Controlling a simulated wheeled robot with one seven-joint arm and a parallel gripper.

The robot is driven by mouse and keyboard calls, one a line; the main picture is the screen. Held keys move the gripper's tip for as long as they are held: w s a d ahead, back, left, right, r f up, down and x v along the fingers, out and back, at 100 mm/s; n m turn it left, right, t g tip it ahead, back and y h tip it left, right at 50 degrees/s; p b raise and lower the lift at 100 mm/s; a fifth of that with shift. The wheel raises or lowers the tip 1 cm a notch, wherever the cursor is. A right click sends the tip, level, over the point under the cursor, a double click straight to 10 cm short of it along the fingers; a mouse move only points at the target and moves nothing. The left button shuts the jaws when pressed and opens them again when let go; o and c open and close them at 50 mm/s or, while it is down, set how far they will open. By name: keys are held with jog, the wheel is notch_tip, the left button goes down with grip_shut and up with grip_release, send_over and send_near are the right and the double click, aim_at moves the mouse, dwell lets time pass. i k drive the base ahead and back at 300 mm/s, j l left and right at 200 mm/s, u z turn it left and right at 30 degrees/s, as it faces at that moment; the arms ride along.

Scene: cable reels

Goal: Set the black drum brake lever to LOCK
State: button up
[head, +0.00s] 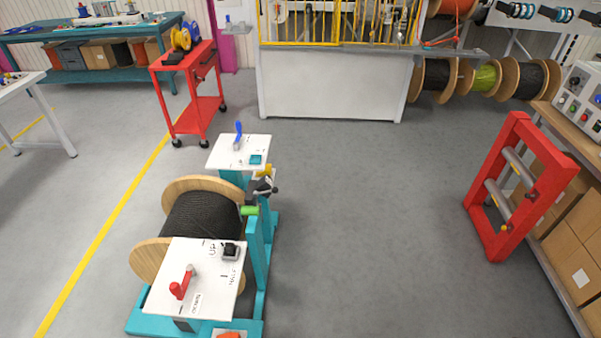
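A wooden-flanged drum of black cable (200,217) sits in a teal stand at the lower left. A white plate (165,292) at its near end carries a red lever (182,283), tilted up to the right, with a small label beside it. A black switch or knob (230,250) stands at that plate's far right corner, between small printed words. A second white plate (222,160) at the far end carries an upright blue lever (238,136) and a teal block (256,160). I cannot read a LOCK mark or tell which lever is the brake. My gripper is not in view.
The teal stand frame (258,270) has a black clamp-like part (264,186) and a green part on its right side. A red frame (517,185) stands at the right beside a bench. A red cart (190,110) stands behind. The floor between stand and red frame is clear.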

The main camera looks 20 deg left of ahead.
aim_at(275, 189)
jog(key=i+u, duration=0.3)
jog(key=i, duration=0.2)
jog(key=i+l+u, duration=0.3)
jog(key=i, duration=0.15)
jog(key=i+j+u, duration=0.1)
jog(key=u, duration=0.35)
jog(key=i+u, duration=0.25)
jog(key=u, duration=0.25)
jog(key=i+l+u, duration=0.1)
jog(key=u, duration=0.35)
jog(key=i+l+u, duration=0.15)
jog(key=u, duration=0.35)
jog(key=i+l+u, duration=0.1)
jog(key=i+u, duration=0.2)
jog(key=i+l+u, duration=0.25)
jog(key=k+j, duration=0.1)
